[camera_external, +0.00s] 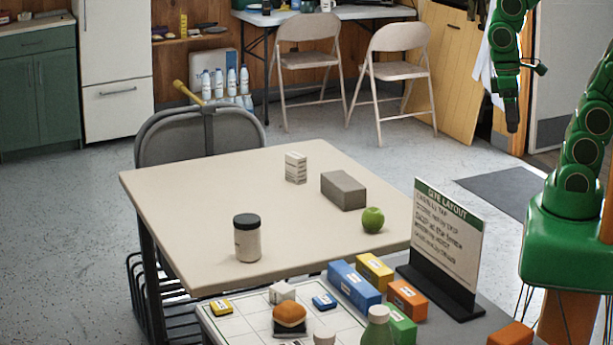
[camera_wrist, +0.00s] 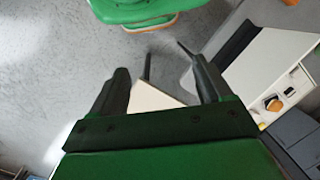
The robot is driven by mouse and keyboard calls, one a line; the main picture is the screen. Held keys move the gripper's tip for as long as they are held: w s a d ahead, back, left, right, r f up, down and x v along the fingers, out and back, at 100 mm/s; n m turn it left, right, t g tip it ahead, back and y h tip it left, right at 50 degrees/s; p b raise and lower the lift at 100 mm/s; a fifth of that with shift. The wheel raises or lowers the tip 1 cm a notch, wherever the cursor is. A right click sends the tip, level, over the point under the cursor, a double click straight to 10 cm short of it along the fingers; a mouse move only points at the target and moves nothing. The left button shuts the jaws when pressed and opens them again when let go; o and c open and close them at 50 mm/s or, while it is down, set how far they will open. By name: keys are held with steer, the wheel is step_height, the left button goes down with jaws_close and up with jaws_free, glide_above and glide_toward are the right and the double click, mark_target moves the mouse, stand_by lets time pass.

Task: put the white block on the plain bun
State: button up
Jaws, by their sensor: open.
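The white block (camera_external: 281,292) is a small pale piece on the white gridded board (camera_external: 240,325), just behind the bun. The bun (camera_external: 290,314) has an orange-brown top and a dark lower part and sits near the board's middle. An orange-brown round thing, probably this bun, also shows in the wrist view (camera_wrist: 275,104). I cannot make out the white block with certainty there. My gripper (camera_external: 512,118) hangs high at the upper right of the external view, far from the board. In the wrist view my gripper (camera_wrist: 164,62) has its fingers apart with nothing between them.
A sign (camera_external: 447,235) stands right of the board, with blue (camera_external: 354,285), yellow (camera_external: 375,270), orange (camera_external: 408,298) and green blocks beside it. The beige table (camera_external: 200,200) holds a jar (camera_external: 247,240), grey block (camera_external: 343,191) and green apple (camera_external: 373,220).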

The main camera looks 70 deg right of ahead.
steer(key=shift+s+d+r+h, duration=0.2)
steer(key=shift+s+d, duration=0.1)
steer(key=shift+d, duration=0.4)
steer(key=shift+s+d+r+h, duration=0.1)
steer(key=shift+s+d+h, duration=0.15)
steer(key=shift+d, duration=0.45)
steer(key=shift+c, duration=0.5)
